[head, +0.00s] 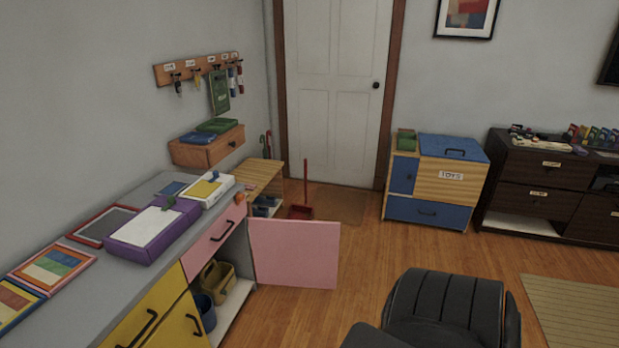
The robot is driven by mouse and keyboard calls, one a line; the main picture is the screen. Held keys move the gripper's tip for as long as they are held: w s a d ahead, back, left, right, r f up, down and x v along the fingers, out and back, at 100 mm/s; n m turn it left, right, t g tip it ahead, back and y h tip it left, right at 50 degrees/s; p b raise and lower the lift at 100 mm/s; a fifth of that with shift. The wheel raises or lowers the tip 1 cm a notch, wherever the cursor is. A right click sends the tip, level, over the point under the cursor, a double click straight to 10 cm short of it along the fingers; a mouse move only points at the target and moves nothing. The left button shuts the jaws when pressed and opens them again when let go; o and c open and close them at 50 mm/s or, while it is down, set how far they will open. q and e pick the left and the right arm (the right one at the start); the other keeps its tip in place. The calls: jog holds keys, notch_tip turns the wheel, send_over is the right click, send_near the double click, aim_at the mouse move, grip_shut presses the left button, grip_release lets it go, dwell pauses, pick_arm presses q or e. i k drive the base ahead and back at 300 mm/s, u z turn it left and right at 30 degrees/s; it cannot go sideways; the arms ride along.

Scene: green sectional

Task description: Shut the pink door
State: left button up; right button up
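The pink door (294,253) stands wide open in the head view. It is a flat pink panel hinged at the far right edge of the grey-topped cabinet and sticks out to the right over the wood floor. The open compartment (238,302) to its left shows a yellow basket (217,281) and a blue bucket (205,312) inside. A pink drawer front (214,240) with a dark handle sits above the opening and looks shut. No handle shows on the visible face of the door. Neither of my grippers is in view.
A black padded chair (445,308) stands at the lower right, apart from the door. Yellow cabinet fronts (150,318) are at lower left. A red dustpan (301,212) stands behind the door. Bare floor (370,250) lies between door and chair. A toy chest (452,170) is farther back.

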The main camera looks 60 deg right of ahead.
aim_at(286, 253)
jog(key=k, duration=0.25)
jog(key=z, duration=2.6)
jog(key=i, duration=5)
jog(key=u, duration=3.85)
jog(key=i, duration=0.2)
jog(key=u, duration=0.3)
